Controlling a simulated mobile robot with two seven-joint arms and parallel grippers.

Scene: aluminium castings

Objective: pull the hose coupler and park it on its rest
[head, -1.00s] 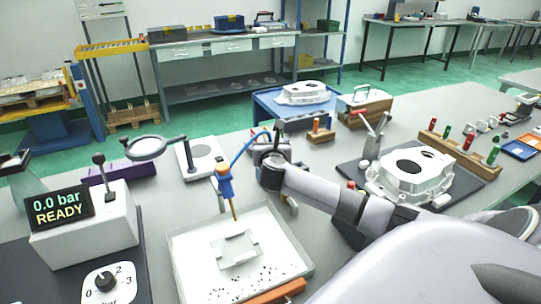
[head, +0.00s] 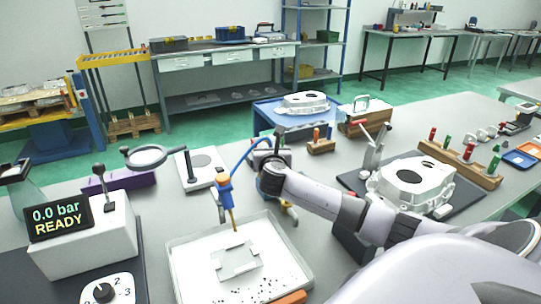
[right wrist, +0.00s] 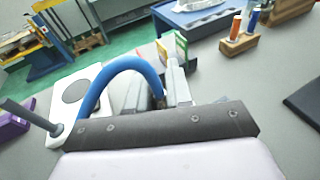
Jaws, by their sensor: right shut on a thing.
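My right gripper (right wrist: 164,84) is shut at the end of the blue hose (right wrist: 124,64), which arches from the left down to between its fingers. The coupler itself is mostly hidden there. In the head view my right gripper (head: 270,153) shows from behind, its fingertips covered by the wrist. The hose arcs left from it to a blue-bodied nozzle (head: 225,190) with a brass tip pointing down over the white tray (head: 180,262). The coupler's rest cannot be made out for certain. My left gripper is not in view.
A test box (head: 85,235) reads 0.0 bar READY at left. A magnifier (head: 148,157) and a white-based stand (head: 200,170) stand beyond it. A casting (head: 412,182) on a dark mat is at right. A wooden block (head: 320,147) stands behind my gripper.

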